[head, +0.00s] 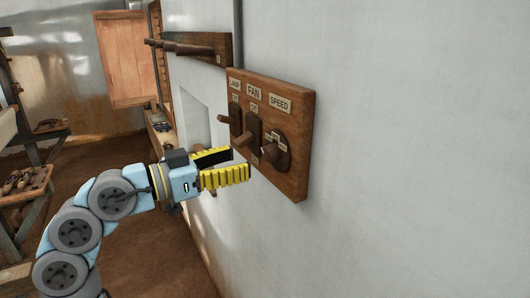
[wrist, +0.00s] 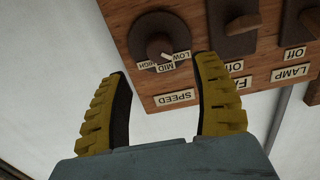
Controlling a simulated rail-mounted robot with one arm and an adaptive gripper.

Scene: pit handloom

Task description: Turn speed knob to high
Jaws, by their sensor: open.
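The speed knob (head: 268,152) is a dark round control at the right end of a wooden switch board (head: 297,181) on the wall. In the wrist view the knob (wrist: 158,43) has LOW, MID and HIGH labels along one side and a SPEED plate (wrist: 174,97) beyond them; which label it points to I cannot tell for sure. My gripper (head: 246,165) is open and empty, its yellow-ribbed fingers pointing at the board. In the wrist view its fingertips (wrist: 160,66) lie on either side of the knob's label area, apparently short of the knob.
The fan switch (head: 249,132) and lamp switch (head: 232,120) stick out left of the knob, near my fingers. A wooden rack with pegs (head: 189,46) is farther along the wall. The wall right of the board is clear.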

